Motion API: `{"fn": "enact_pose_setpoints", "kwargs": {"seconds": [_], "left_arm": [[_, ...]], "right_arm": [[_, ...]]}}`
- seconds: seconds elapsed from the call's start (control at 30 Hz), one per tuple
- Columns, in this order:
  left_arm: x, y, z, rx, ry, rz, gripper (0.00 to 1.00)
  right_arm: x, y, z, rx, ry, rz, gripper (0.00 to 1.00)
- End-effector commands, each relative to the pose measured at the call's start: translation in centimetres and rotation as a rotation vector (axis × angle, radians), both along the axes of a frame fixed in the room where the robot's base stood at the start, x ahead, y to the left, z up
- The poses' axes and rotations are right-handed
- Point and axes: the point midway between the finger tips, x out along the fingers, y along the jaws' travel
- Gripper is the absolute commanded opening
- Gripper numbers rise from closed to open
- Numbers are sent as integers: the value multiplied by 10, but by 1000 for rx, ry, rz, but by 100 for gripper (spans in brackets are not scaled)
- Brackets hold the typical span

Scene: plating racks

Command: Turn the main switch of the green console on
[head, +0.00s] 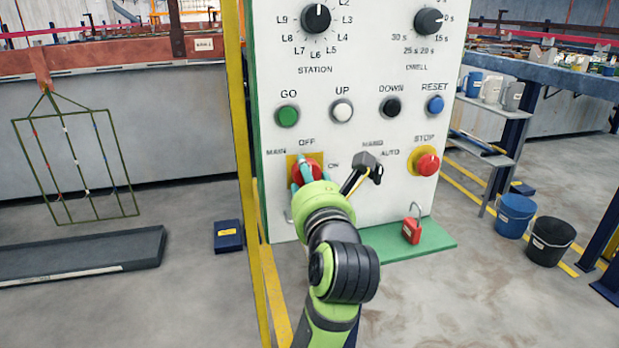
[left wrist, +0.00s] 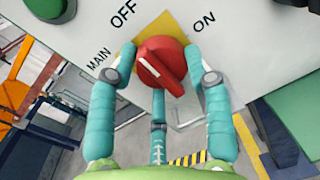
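The green console (head: 365,120) stands in the middle of the head view, with a pale front and a green side. Its main switch (head: 308,168) is a red rotary knob on a yellow plate at the lower left of the front. In the left wrist view the knob (left wrist: 162,62) has its handle bar in line with OFF, not with ON. My left gripper (left wrist: 160,68), with teal fingers, is around the knob. Two fingertips meet its sides and a third finger is below it. The fingers partly hide the knob in the head view. My right gripper is not in view.
The red stop button (head: 428,164) and a black selector are right of the switch. A red padlock (head: 411,230) hangs above the green ledge (head: 410,242). Push buttons sit above, including a green one (head: 288,115). A yellow post (head: 240,120) is close at the left.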

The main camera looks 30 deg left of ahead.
Motion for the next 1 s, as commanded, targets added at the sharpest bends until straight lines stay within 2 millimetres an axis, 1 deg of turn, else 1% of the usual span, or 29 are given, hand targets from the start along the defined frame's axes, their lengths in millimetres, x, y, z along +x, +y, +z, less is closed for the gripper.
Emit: {"fn": "enact_pose_setpoints", "kwargs": {"seconds": [0.37, 0.47, 0.73, 0.93, 1.0], "left_arm": [[1, 0, 4, 16, 6, -1, 17], [1, 0, 5, 34, 27, -2, 17], [1, 0, 10, 133, 142, -2, 17], [2, -1, 11, 229, 253, -3, 17], [1, -1, 11, 262, 292, -2, 17]], "right_arm": [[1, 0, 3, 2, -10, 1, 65], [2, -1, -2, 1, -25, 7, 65], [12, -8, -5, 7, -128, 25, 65], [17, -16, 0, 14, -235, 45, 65], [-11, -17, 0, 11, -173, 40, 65]]}}
